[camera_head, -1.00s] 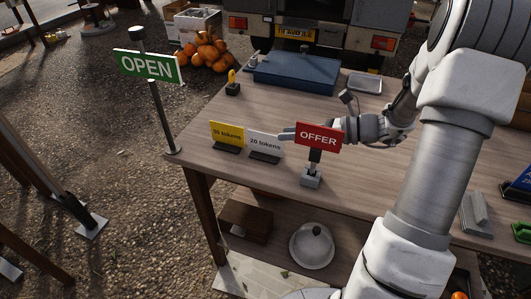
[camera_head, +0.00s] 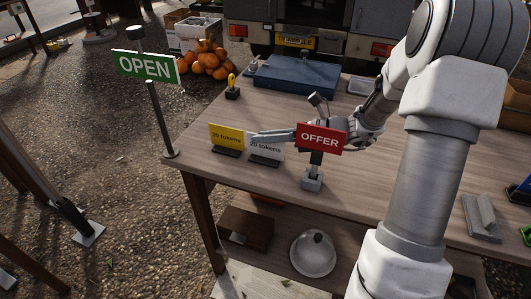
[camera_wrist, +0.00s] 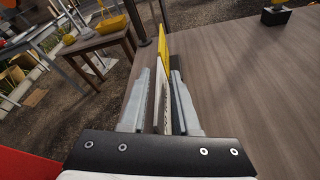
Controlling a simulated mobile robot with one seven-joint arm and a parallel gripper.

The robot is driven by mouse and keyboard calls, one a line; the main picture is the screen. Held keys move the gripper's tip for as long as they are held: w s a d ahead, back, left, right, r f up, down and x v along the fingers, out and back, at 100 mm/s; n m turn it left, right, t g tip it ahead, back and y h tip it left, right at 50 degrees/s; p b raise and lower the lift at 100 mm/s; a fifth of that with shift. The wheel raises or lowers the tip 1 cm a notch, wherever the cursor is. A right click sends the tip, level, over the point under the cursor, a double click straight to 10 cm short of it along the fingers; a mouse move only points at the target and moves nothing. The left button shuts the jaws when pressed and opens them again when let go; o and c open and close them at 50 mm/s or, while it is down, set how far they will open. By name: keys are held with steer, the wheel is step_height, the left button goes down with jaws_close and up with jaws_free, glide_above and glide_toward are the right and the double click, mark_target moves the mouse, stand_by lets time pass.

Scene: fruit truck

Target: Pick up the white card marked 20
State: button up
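The white card marked 20 tokens (camera_head: 265,149) stands on the table in a dark base, right of the yellow card (camera_head: 227,136). My gripper (camera_head: 272,136) reaches in from the right at the white card's upper part and hides some of it. In the wrist view, my gripper (camera_wrist: 160,95) is open, with one finger on each side of the white card (camera_wrist: 157,108), seen nearly edge-on. Whether a finger touches it is hard to tell. The yellow card (camera_wrist: 164,45) shows just beyond the fingertips.
The red OFFER sign (camera_head: 319,139) stands on a grey base in front of my gripper. A blue tray (camera_head: 296,75) lies at the back.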

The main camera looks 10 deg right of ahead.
jaws_close()
steer(key=shift+s+f, duration=0.1)
steer(key=shift+f, duration=0.1)
stand_by(0.9)
